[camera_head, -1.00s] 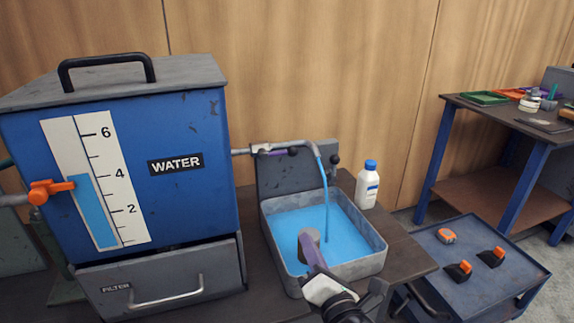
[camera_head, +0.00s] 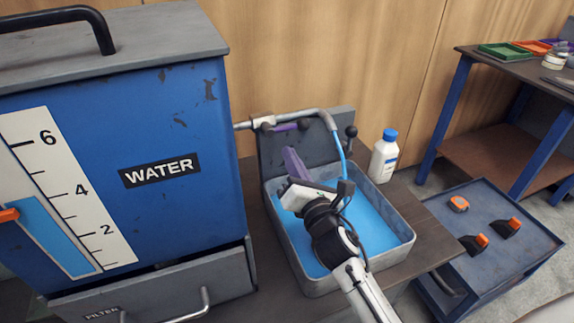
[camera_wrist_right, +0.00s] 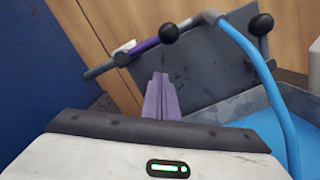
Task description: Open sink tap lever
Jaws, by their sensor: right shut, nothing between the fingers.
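The sink tap is a grey pipe (camera_head: 290,117) coming from the blue water tank, bent down over the sink. Its purple lever (camera_head: 285,127) with a black knob lies along the pipe; it also shows in the right wrist view (camera_wrist_right: 147,46). A blue stream (camera_head: 343,158) runs from the spout into the grey sink (camera_head: 402,244), which holds blue water. My right gripper (camera_head: 291,156), with purple fingers, is shut and empty above the sink, below the lever. In the right wrist view, its fingertips (camera_wrist_right: 160,80) point towards the pipe and appear apart from the lever. My left gripper is not in view.
The WATER tank (camera_head: 150,130) stands close on the left. A grey panel (camera_head: 335,120) backs the sink, with another black knob (camera_head: 351,131) at its right. A white bottle (camera_head: 384,160) stands right of the sink. A blue cart (camera_head: 440,215) stands further right.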

